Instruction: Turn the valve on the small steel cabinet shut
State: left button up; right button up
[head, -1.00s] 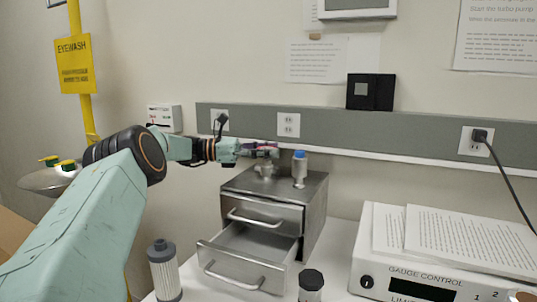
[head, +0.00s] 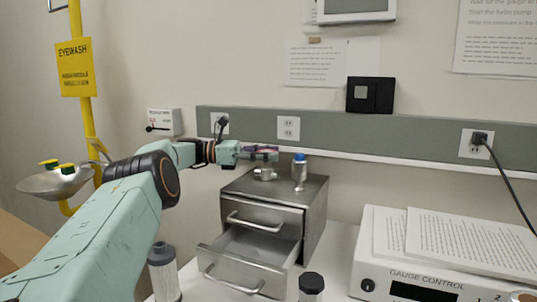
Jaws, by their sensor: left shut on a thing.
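The small steel cabinet (head: 314,212) stands on the white bench against the wall, its lower drawer (head: 245,262) pulled out and its upper drawer (head: 263,216) shut. A small metal valve body (head: 264,174) sits on its top. My left gripper (head: 270,154) is just above the valve body, shut on a pinkish valve handle (head: 262,149) that its fingers mostly hide. A metal bottle with a blue cap (head: 299,172) stands upright on the cabinet top, just right of the gripper. My right gripper is out of view.
A clear filter canister (head: 164,272) and a dark-capped jar (head: 311,286) stand in front of the cabinet. A gauge control box (head: 420,285) with papers (head: 470,240) on it is at the right. An eyewash basin (head: 55,183) is at the far left.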

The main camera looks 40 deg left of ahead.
pick_arm(q)
jog(key=o, duration=1.2)
jog(key=shift+s+a+r, duration=0.1)
jog(key=shift+s+r, duration=0.05)
jog(key=shift+r, duration=0.05)
jog(key=shift+f, duration=0.1)
jog(key=shift+n+t+y+p, duration=0.4)
jog(key=shift+p, duration=0.05)
